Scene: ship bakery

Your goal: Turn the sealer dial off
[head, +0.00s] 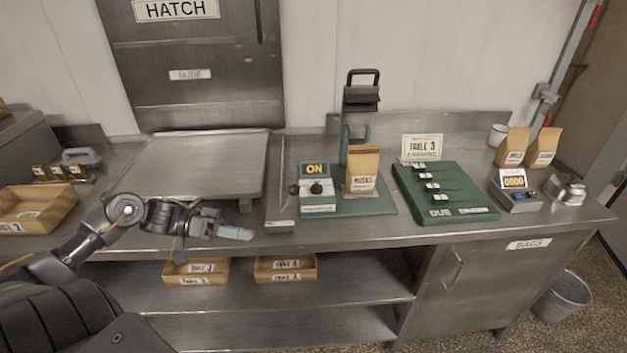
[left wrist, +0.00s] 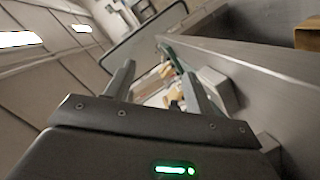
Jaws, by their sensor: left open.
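The sealer control box (head: 318,203) stands on the steel counter in the head view, with a lit display (head: 315,168) reading ON. The black dial (head: 316,188) is on its face below the display. The sealer (head: 360,100) stands just right of it, with a black handle on top and a paper bag (head: 362,170) upright at its front. My left gripper (head: 236,225) is left of the box and apart from it, over the counter's front edge. Its open, empty fingers also show in the left wrist view (left wrist: 163,85). My right gripper is not in view.
A raised steel tray (head: 190,135) lies behind my left arm. A green board (head: 445,190) with several black pieces, a small 0000 display (head: 513,181) and two bags stand to the right. Wooden boxes (head: 285,268) sit on the shelf below.

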